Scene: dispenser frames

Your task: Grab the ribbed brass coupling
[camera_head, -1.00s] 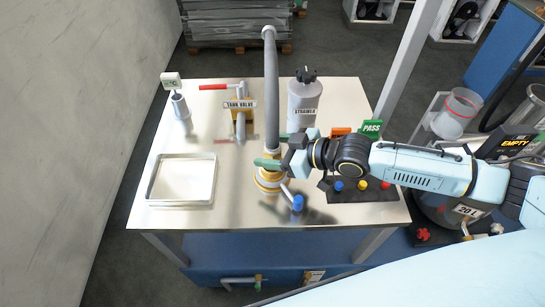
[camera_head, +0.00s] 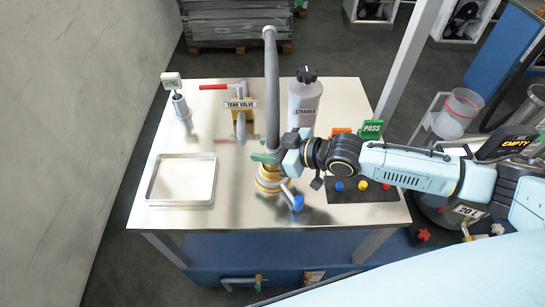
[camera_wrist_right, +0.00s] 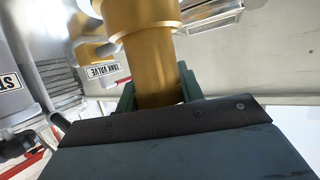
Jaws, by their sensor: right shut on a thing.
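The brass coupling (camera_head: 268,183) sits upright at the lower end of the grey hose, on a fitting near the front middle of the metal table. In the right wrist view it is a large gold cylinder (camera_wrist_right: 150,50) with a wider collar; ribs are hard to make out. My right gripper (camera_head: 267,158) comes in from the right. Its green fingers are shut on the brass coupling, one on each side, as the right wrist view (camera_wrist_right: 157,88) shows. The gripper hides part of the coupling's upper body. My left gripper is not in view.
The grey hose (camera_head: 271,90) rises above the coupling. A blue-handled lever (camera_head: 297,203) is close in front. Nearby stand the strainer bottle (camera_head: 304,100), the tank valve (camera_head: 240,115), a button panel (camera_head: 350,190) and a shallow tray (camera_head: 150,195).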

